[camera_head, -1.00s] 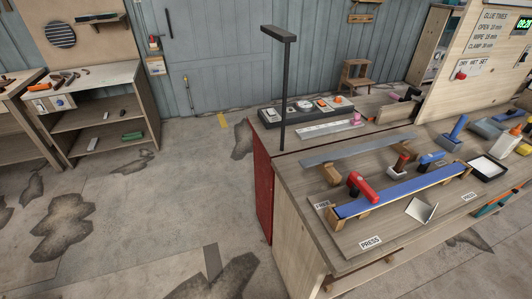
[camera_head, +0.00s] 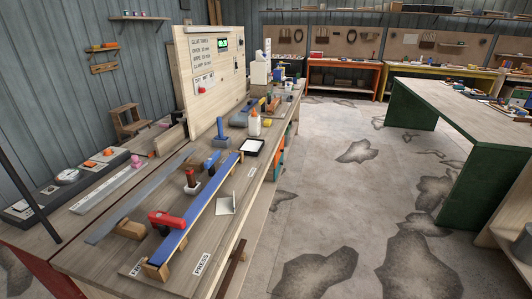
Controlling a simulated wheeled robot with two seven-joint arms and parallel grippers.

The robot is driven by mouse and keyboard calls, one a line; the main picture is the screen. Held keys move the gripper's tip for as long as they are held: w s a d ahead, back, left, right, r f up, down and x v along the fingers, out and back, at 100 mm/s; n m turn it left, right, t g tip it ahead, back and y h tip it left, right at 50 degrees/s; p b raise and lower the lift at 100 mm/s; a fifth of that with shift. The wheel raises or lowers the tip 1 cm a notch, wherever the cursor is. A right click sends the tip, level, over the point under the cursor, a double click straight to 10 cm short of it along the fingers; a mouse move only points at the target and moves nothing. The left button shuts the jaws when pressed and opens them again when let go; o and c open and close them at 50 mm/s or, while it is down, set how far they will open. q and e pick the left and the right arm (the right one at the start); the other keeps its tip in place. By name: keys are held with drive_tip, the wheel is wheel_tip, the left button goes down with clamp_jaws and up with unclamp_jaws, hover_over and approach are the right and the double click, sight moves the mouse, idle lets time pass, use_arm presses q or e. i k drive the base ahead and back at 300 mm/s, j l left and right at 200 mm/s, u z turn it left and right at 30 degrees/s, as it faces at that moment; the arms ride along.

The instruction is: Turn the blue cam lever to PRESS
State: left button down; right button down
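The blue cam lever (camera_head: 211,161) stands near the far end of a long blue-topped curved strip (camera_head: 200,217) on the workbench. A red cam lever (camera_head: 166,219) is near the strip's close end. A dark clamp with a red-brown top (camera_head: 191,177) stands between them. One PRESS label (camera_head: 201,264) lies at the near end, and another pale label (camera_head: 251,172) lies beside the far end, too small to read here. A partly hidden label (camera_head: 137,268) lies by the near wooden block. Neither of my grippers is in view.
A grey metal strip (camera_head: 140,195) lies left of the blue one. A black-rimmed tray (camera_head: 255,147) and a glue bottle (camera_head: 254,123) stand farther along the bench. A green-sided table (camera_head: 460,100) stands to the right, with open concrete floor (camera_head: 330,190) between.

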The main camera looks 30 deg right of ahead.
sight(207, 165)
drive_tip(key=z, duration=0.45)
drive_tip(key=i+l+z, duration=0.3)
drive_tip(key=i+l, duration=0.5)
drive_tip(key=l, duration=0.15)
